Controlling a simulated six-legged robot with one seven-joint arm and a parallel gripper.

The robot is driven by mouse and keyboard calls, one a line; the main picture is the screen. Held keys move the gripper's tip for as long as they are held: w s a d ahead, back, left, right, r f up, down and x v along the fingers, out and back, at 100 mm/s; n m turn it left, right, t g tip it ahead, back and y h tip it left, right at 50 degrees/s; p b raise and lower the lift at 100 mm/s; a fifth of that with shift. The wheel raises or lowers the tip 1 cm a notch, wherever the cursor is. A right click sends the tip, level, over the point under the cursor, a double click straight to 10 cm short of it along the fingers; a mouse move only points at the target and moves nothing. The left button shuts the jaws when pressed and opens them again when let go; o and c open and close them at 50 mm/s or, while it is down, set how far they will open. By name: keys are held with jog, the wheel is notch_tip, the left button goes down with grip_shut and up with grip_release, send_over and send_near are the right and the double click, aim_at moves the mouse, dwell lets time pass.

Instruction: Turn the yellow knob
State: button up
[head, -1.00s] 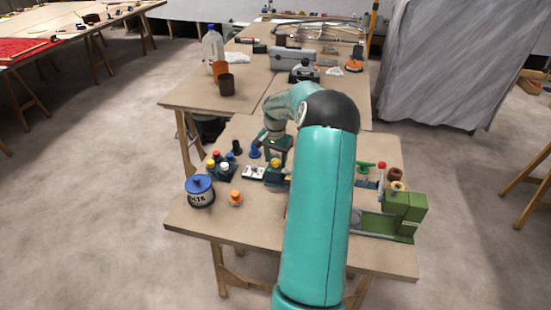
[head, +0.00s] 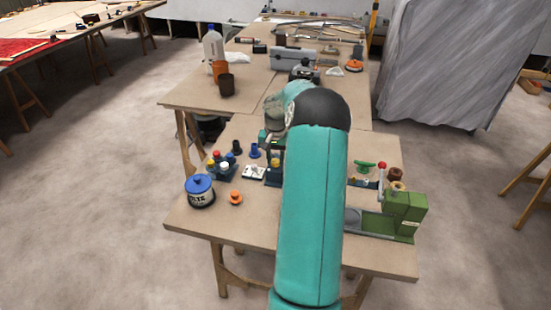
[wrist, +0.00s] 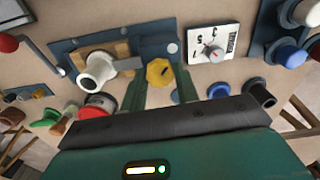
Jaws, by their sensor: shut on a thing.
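The yellow knob (wrist: 159,72) sits on a dark blue plate (wrist: 156,50) in the wrist view. It has a dark mark on its face. My gripper (wrist: 161,80) has its two green fingers on either side of the knob and is shut on it. In the head view my arm hides most of the gripper and the plate, and a small yellow patch shows just left of the arm.
Left of the knob in the wrist view are a white spout-like part (wrist: 97,70) and a red knob (wrist: 97,106). Blue and white buttons (wrist: 290,50) stand to the right. In the head view, a blue-lidded tin (head: 200,191), an orange knob (head: 236,198) and a green machine (head: 402,213) stand on the table.

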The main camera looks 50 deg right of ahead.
jog(key=n, duration=1.4)
jog(key=shift+n, duration=0.4)
jog(key=n, duration=1.1)
jog(key=shift+n, duration=0.3)
jog(key=o, duration=1)
jog(key=shift+c, duration=0.2)
